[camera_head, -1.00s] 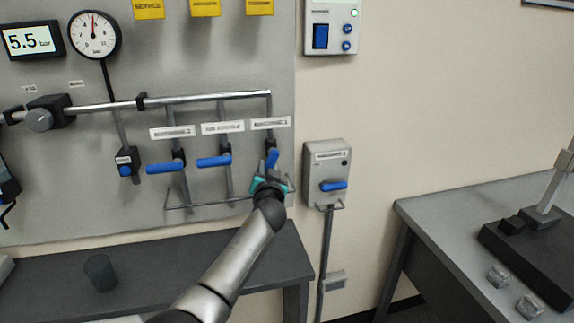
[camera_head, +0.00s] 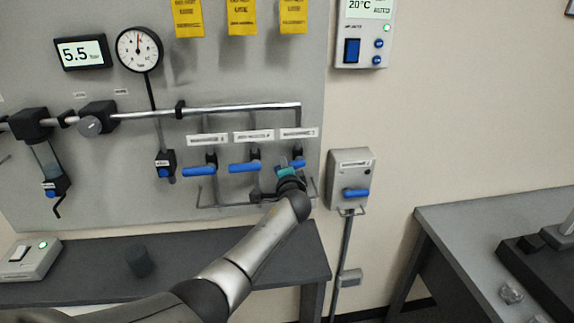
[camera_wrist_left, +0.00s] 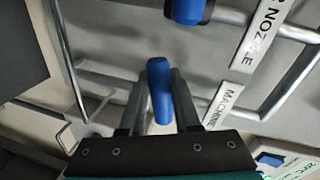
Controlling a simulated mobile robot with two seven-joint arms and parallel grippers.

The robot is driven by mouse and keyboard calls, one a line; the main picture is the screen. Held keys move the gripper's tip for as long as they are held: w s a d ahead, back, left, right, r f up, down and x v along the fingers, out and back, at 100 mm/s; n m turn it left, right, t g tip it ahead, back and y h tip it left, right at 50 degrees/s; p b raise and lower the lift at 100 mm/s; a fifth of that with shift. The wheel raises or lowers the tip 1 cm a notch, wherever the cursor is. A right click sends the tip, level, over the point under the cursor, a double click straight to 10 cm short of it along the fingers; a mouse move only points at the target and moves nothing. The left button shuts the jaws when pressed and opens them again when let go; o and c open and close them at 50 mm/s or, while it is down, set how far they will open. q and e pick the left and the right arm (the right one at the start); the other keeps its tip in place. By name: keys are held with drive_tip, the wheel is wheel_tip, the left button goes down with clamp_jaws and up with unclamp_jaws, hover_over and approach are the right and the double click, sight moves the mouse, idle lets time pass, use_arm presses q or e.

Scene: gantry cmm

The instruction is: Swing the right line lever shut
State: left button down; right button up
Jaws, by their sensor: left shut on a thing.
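The right line lever (camera_head: 298,163) is the blue handle under the rightmost white label on the grey wall panel. My left gripper (camera_head: 289,173) reaches up to it and covers most of it in the head view. In the left wrist view the blue handle (camera_wrist_left: 158,88) stands between the two dark fingers of my left gripper (camera_wrist_left: 161,105), which is shut on it. The lever's exact angle is hard to tell. The middle lever (camera_head: 245,167) and the left lever (camera_head: 200,170) lie about level, pointing left. My right gripper is not in view.
A thin wire rail (camera_head: 225,204) runs below the levers. A grey box with a blue handle (camera_head: 350,180) is on the wall close to the right. A dark bench (camera_head: 300,262) stands below the panel, with a dark cup (camera_head: 139,262) on it.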

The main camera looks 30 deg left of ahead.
use_arm(q)
drive_tip(key=shift+r+m+g+y+p, duration=0.3)
drive_tip(key=shift+r+m+p, duration=0.3)
drive_tip(key=shift+m, duration=0.6)
drive_tip(key=shift+a, duration=0.1)
drive_tip(key=c, duration=0.6)
unclamp_jaws()
drive_tip(key=p+v, duration=0.1)
drive_tip(key=v, duration=1.4)
drive_tip(key=shift+s, duration=0.15)
